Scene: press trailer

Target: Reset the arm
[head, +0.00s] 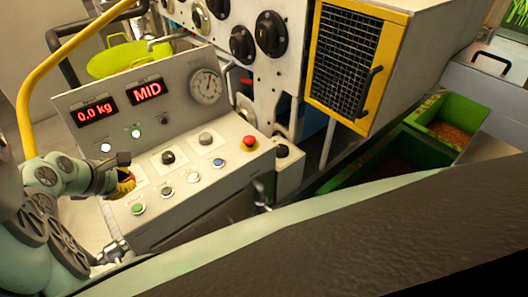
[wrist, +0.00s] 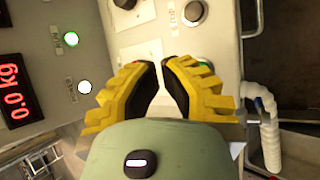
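My gripper (head: 126,182) is at the left in the head view, by the left edge of a grey control console (head: 190,208). In the wrist view my gripper (wrist: 160,64) shows two yellow fingers with black inner pads. A narrow gap stays between the tips, and nothing is held there. The console face lies behind the fingers. A green button (wrist: 205,64) is partly hidden by the right finger. I cannot tell whether the fingers touch the console. My pale green arm bends in from the left edge of the head view.
The console has several buttons and knobs, a red emergency button (head: 249,142), a gauge (head: 206,86) and displays reading "0.0 kg" (head: 95,110) and "MID" (head: 147,91). A yellow rail (head: 52,62) stands at left. A white corrugated hose (wrist: 268,130) runs beside the console. Green bins (head: 442,122) stand right.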

